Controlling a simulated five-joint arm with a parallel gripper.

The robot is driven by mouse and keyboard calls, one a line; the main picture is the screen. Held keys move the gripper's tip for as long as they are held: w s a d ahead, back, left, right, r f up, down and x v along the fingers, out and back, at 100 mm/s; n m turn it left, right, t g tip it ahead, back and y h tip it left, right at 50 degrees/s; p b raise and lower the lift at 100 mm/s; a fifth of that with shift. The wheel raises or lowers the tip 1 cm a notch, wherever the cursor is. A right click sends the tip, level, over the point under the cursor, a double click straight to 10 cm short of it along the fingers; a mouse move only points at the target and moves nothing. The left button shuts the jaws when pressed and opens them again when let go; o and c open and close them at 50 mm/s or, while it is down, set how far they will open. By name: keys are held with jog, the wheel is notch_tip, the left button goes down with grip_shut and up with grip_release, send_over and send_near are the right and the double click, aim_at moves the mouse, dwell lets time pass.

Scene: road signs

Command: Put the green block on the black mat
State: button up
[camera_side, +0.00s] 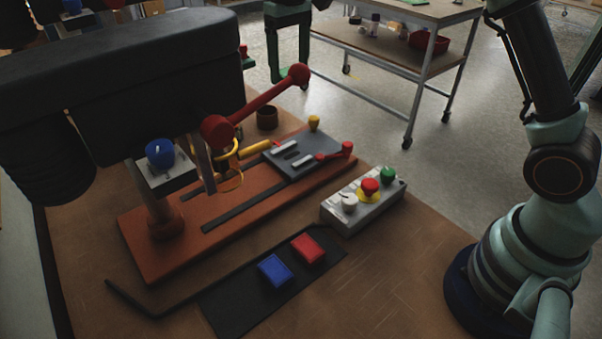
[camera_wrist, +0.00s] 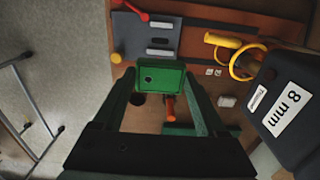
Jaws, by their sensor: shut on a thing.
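The green block (camera_wrist: 148,79) is clamped between the fingertips of my gripper (camera_wrist: 160,84) in the wrist view, near the middle top. The dark green fingers reach up to it from the lower edge. The wrist view looks down past the block at the bench, so it is held up. The block is not clearly visible in the side view. The black mat (camera_side: 232,310) lies flat at the front of the bench in the side view. A blue block (camera_side: 275,270) and a red block (camera_side: 308,248) lie on it, apart. The mat is not seen in the wrist view.
A grey control box (camera_side: 350,208) with knobs stands right of the mat. Behind the mat is an orange-brown base (camera_side: 155,262) with a clamp plate (camera_side: 292,158) and red levers. A large dark machine head (camera_side: 130,75) overhangs the left. The mat's near end is bare.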

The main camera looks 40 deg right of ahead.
jog(key=shift+s+d+r, duration=0.1)
jog(key=shift+s+r, duration=0.05)
jog(key=shift+r, duration=0.1)
jog(key=s+d+f, duration=0.3)
jog(key=s+d, duration=0.1)
jog(key=s, duration=0.8)
notch_tip(320, 180, up, 8)
jog(key=n, duration=1.8)
send_over(241, 301)
notch_tip(241, 301, down, 28)
jog(key=shift+r, duration=0.1)
jog(key=shift+f, duration=0.2)
